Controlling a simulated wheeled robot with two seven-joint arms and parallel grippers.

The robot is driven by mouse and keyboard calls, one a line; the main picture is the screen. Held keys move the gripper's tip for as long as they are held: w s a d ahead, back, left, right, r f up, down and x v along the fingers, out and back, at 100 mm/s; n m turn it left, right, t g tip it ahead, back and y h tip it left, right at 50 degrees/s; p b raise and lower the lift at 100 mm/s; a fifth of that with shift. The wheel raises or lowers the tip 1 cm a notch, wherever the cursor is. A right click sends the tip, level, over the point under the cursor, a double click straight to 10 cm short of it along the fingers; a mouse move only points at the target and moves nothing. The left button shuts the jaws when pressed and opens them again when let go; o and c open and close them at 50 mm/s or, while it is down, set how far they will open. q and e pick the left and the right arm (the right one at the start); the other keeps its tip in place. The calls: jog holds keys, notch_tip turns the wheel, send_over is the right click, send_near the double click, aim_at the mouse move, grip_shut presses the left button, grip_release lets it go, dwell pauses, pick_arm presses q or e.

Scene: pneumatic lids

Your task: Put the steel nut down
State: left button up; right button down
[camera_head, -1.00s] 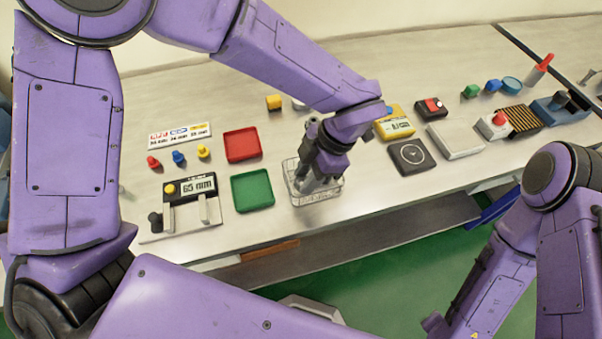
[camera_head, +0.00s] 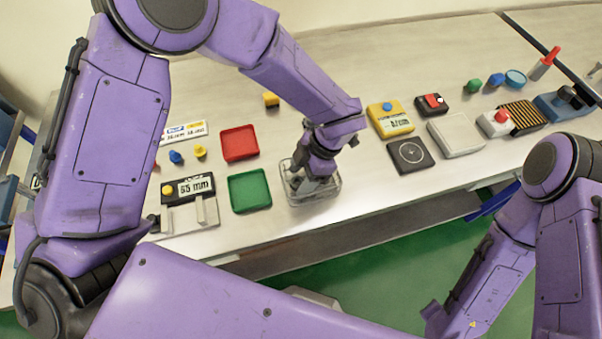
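My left gripper (camera_head: 303,185) points down into a clear, open-topped tray (camera_head: 322,197) near the table's front edge. Its dark fingers are small and partly hidden by the wrist, so whether they are open or shut on something does not show. I cannot make out a steel nut in this view; anything between the fingers or under them is hidden. My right arm shows at the right, but its gripper is not in view.
A green tray (camera_head: 250,190) and a red tray (camera_head: 239,143) lie left of the clear tray. A black pad (camera_head: 410,155), a yellow display box (camera_head: 389,118) and a pale block (camera_head: 456,135) lie to the right.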

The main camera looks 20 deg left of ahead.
pick_arm(q)
jog(key=shift+s+r, duration=0.15)
jog(key=shift+r, duration=0.15)
jog(key=b+v, duration=0.2)
jog(key=v, duration=0.9)
jog(key=shift+d+r+b, duration=0.2)
jog(key=shift+r+b, duration=0.15)
